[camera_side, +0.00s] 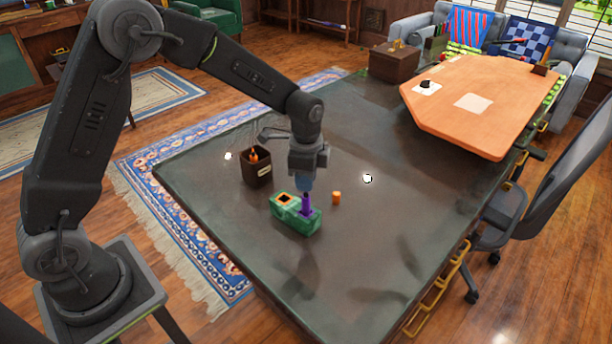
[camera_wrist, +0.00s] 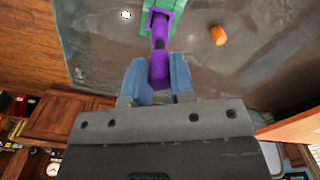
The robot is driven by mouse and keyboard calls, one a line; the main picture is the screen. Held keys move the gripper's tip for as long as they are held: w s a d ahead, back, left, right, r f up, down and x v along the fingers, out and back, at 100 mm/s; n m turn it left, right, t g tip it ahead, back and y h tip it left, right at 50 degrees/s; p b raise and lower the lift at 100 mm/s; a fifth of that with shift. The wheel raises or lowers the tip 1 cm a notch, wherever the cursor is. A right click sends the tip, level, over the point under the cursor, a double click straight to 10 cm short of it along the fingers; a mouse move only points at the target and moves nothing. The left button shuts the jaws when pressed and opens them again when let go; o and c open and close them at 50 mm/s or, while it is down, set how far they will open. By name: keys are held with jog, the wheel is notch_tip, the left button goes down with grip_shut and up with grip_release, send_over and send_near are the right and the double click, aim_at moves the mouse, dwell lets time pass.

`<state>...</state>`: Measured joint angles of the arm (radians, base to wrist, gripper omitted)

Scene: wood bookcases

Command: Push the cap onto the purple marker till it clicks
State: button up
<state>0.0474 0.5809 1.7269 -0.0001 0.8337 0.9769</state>
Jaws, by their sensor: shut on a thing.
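A wider purple piece (camera_wrist: 163,17) sits at the block's other end, and the block also shows in the wrist view (camera_wrist: 147,22). My gripper (camera_side: 305,187) is above that end, pointing down. In the wrist view its blue fingers (camera_wrist: 158,80) are shut on the slender purple marker (camera_wrist: 158,68). A small dark spot shows between the two purple parts, which line up and look touching. I cannot tell where the cap ends or whether it is fully seated.
An orange cylinder (camera_side: 336,197) stands right of the block. A brown cup (camera_side: 257,172) with orange items is behind it to the left. The table (camera_side: 390,240) is clear at front and right; an orange board (camera_side: 490,105) lies at the back right.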

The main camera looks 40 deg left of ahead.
jog(key=shift+f, duration=1.3)
jog(key=o, duration=1.4)
jog(key=shift+o, duration=0.2)
jog(key=shift+r, duration=0.1)
jog(key=shift+r, duration=3.45)
